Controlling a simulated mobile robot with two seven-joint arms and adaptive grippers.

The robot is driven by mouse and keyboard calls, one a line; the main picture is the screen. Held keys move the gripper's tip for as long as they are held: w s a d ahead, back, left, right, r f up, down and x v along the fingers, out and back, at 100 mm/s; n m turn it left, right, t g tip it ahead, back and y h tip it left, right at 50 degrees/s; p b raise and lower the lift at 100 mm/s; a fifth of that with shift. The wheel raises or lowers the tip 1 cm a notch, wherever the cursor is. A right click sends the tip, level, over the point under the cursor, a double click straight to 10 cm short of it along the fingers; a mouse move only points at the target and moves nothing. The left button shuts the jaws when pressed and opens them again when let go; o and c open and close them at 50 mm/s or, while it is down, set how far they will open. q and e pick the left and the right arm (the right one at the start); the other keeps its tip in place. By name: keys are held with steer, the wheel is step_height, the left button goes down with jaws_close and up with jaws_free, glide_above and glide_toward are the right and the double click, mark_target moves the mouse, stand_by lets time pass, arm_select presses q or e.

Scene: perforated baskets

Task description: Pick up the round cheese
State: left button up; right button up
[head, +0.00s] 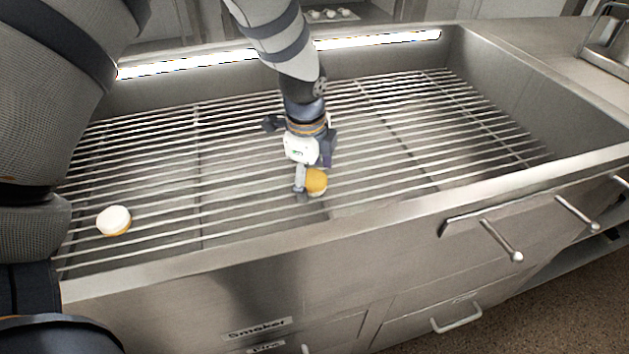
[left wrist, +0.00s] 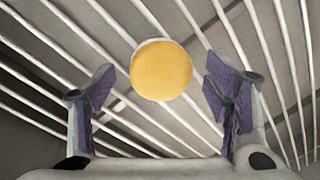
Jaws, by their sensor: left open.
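A round cheese (head: 317,181) with a yellow-orange face lies on the metal rack near the middle of the smoker. In the left wrist view the round cheese (left wrist: 161,69) sits between and just beyond the two fingers. My left gripper (head: 312,180) points down over it, and part of the cheese is hidden behind a finger in the head view. In the left wrist view my left gripper (left wrist: 160,105) is open, with a gap between each finger pad and the cheese. A second round cheese (head: 114,221), pale on top, lies at the left of the rack. My right gripper is not in view.
The rack of parallel bars (head: 400,140) fills a steel basin with raised walls (head: 580,165) on its sides. A lit strip (head: 375,40) runs along the back. Drawer handles (head: 500,240) stick out at the front. The right half of the rack is clear.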

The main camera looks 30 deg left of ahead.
arm_select(q)
steer(key=shift+f, duration=0.35)
steer(key=shift+w+r, duration=0.1)
steer(key=c, duration=1.3)
steer(key=shift+o, duration=0.2)
